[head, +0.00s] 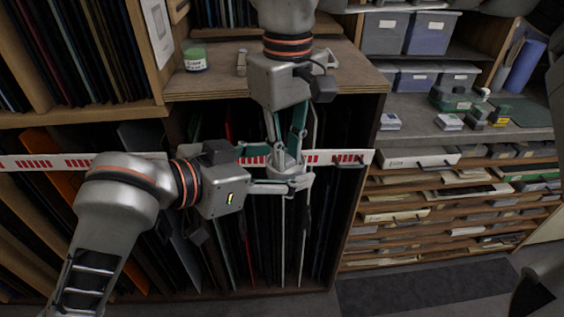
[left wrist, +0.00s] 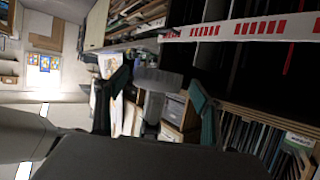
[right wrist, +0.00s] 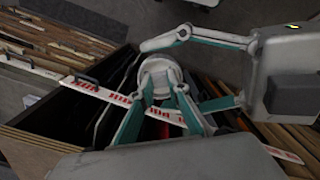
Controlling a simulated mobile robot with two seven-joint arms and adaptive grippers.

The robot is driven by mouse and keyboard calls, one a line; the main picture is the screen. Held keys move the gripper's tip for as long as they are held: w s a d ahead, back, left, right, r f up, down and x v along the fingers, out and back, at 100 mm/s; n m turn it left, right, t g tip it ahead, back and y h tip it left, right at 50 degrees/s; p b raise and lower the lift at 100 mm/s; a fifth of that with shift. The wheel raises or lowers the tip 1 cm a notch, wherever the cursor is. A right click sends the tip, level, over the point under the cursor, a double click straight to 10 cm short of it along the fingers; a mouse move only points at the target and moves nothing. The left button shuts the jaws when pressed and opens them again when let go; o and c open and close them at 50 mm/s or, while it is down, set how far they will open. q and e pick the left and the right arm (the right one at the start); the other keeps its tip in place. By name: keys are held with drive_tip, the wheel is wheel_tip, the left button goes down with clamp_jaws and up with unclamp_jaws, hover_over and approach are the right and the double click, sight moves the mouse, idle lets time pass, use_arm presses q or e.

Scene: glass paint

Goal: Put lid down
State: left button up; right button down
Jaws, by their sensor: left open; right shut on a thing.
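A round pale grey thing (head: 286,166) shows between my two grippers in the head view, and in the right wrist view (right wrist: 160,74). I cannot tell whether it is the lid or a jar. My right gripper (head: 285,148), coming from above in the head view, is shut on it. My left gripper (head: 290,180) is open, with its fingers close around the thing; I cannot tell if they touch it. In the left wrist view my left fingers (left wrist: 152,103) stand apart. A small jar with a green top (head: 195,58) stands on the wooden shelf top.
A white strip with red marks (head: 50,162) crosses the front of the rack of upright sheets. A wooden counter (head: 345,76) lies behind my right arm. A grey bench (head: 402,136) with small boxes and green items stands right, above flat drawers (head: 420,215).

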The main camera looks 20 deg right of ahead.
use_arm(q)
drive_tip(key=shift+w+d+f, duration=0.15)
drive_tip(key=shift+d, duration=0.1)
drive_tip(key=c, duration=1.2)
drive_tip(key=shift+o, duration=0.2)
use_arm(e)
drive_tip(key=c, duration=1.9)
unclamp_jaws()
